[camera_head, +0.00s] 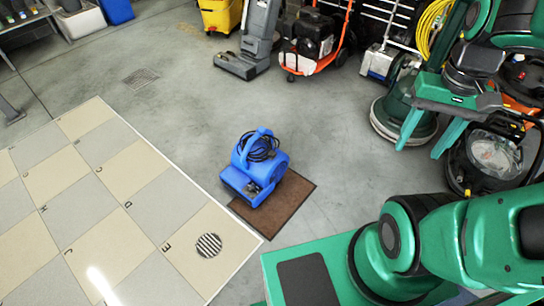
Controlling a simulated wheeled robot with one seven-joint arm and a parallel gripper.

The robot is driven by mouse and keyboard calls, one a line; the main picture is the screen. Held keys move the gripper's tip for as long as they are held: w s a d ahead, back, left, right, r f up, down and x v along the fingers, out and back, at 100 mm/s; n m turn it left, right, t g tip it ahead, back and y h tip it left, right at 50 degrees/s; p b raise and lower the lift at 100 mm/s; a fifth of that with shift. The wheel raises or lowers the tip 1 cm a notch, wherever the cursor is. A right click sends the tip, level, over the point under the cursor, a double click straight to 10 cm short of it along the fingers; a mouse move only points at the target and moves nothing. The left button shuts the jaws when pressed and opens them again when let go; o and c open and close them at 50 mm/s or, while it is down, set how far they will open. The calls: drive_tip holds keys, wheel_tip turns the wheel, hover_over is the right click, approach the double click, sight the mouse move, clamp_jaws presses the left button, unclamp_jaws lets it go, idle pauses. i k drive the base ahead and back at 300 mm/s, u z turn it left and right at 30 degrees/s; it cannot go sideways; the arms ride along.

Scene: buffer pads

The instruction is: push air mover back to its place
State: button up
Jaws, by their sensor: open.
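The blue air mover (254,170) stands upright on the floor near the middle of the view, with a dark cord coiled under its handle. It sits over the upper left part of a brown mat (294,192), and bare mat shows to its right and below. Its left side reaches past the mat toward the tiled area. My gripper (420,150) is at the upper right, open and empty, its two teal fingers apart. It is well clear of the air mover. Which spot is the air mover's place is not marked in words.
A checkered tile platform (110,200) with letters and a striped round grate (208,245) lies left of the mat. Floor machines, a yellow bucket (220,14) and an orange-framed machine (312,42) line the back. Concrete between the air mover and these machines is clear.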

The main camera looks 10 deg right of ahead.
sight(240, 172)
drive_tip(key=u, duration=0.45)
drive_tip(key=i, duration=1.15)
drive_tip(key=z, duration=0.45)
